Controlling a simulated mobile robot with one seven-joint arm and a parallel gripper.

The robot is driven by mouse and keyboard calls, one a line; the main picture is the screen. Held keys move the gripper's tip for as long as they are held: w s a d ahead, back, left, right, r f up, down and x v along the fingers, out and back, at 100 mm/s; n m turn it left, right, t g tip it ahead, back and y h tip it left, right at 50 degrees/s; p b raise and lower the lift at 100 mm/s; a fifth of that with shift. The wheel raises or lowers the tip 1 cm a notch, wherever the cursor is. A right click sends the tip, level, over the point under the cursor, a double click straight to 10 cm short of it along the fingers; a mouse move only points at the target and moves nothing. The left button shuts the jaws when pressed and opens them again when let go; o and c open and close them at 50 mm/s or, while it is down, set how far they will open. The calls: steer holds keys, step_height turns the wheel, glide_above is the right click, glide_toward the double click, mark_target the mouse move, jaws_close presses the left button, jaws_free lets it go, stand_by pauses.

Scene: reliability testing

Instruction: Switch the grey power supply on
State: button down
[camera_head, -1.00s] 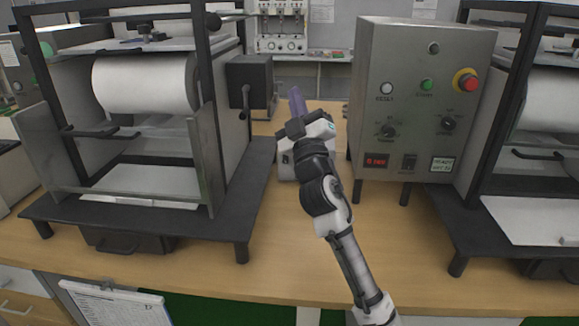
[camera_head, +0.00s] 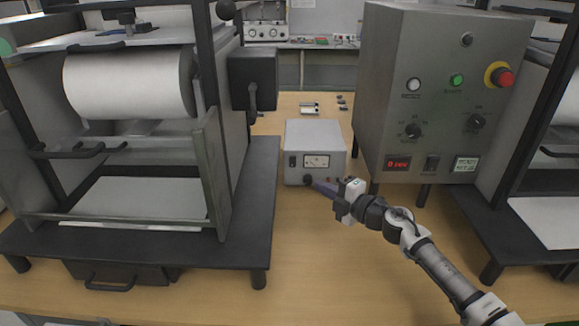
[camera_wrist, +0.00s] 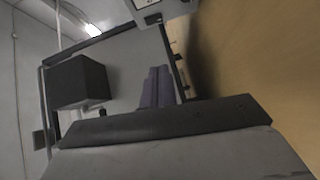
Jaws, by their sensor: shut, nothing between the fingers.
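The grey power supply (camera_head: 330,135) stands on the bench between the two machines. Its front has a small dark switch (camera_head: 292,161) at the left, a meter (camera_head: 317,161) in the middle and a dark knob (camera_head: 308,180) below. My gripper (camera_head: 316,185) has its purple fingers shut and empty. Their tips are at the lower front of the power supply, close to the knob in the picture; I cannot tell if they touch. The fingers (camera_wrist: 159,86) point up the wrist view, where part of what looks like the power supply (camera_wrist: 143,4) shows at the top edge.
The left machine (camera_head: 240,180) with a white roll stands close on the left. A grey control box (camera_head: 385,80) with buttons and knobs stands on legs at the right. The wooden bench (camera_head: 310,270) is clear in front of the power supply. Small items lie behind it.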

steer(key=shift+d+f, duration=0.2)
steer(key=shift+f, duration=0.15)
steer(key=p, duration=0.2)
glide_toward(292, 162)
steer(key=a, duration=0.1)
steer(key=w+a+f, duration=0.1)
steer(key=a, duration=0.1)
steer(key=w+a, duration=0.1)
steer(key=a, duration=0.1)
steer(key=shift+w+a+f, duration=0.1)
steer(key=shift+w+f, duration=0.1)
steer(key=shift+w, duration=0.05)
steer(key=shift+w+f, duration=0.1)
steer(key=shift+w, duration=0.65)
